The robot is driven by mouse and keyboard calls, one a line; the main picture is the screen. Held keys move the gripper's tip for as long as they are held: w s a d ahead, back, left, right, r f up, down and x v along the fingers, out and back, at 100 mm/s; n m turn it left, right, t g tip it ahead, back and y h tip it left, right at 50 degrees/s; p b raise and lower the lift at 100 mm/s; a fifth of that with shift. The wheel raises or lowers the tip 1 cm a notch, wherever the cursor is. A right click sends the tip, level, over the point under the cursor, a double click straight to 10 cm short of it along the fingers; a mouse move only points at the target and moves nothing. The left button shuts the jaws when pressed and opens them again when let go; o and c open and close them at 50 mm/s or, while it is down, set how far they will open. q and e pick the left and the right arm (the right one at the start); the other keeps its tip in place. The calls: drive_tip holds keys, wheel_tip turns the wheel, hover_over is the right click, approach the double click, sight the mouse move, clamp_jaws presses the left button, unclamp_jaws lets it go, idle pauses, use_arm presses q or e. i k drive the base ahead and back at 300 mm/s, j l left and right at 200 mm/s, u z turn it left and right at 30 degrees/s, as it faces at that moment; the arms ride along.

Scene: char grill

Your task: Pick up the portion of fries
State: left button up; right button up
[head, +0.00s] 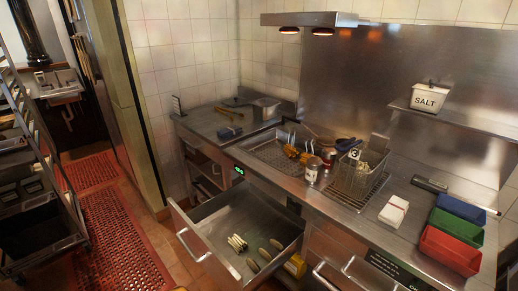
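A small bunch of pale, finger-like sticks (237,243), which looks like a portion of fries, lies in the open metal drawer (215,222) under the counter. A few darker brown oblong pieces (265,254) lie to its right in the same drawer. A wire fry basket (357,179) stands on the counter, with pale pieces (374,158) showing at its top; I cannot tell for certain what they are. Neither of my grippers is in view.
White packets (393,211) and blue, green and red bins (450,249) stand right of the basket. Shaker cans (313,168) stand left of it. A salt box (428,97) is on the wall shelf. A rack (35,190) stands left; red-matted floor (110,230) is clear.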

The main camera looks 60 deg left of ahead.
sight(237, 243)
drive_tip(key=u, duration=1.95)
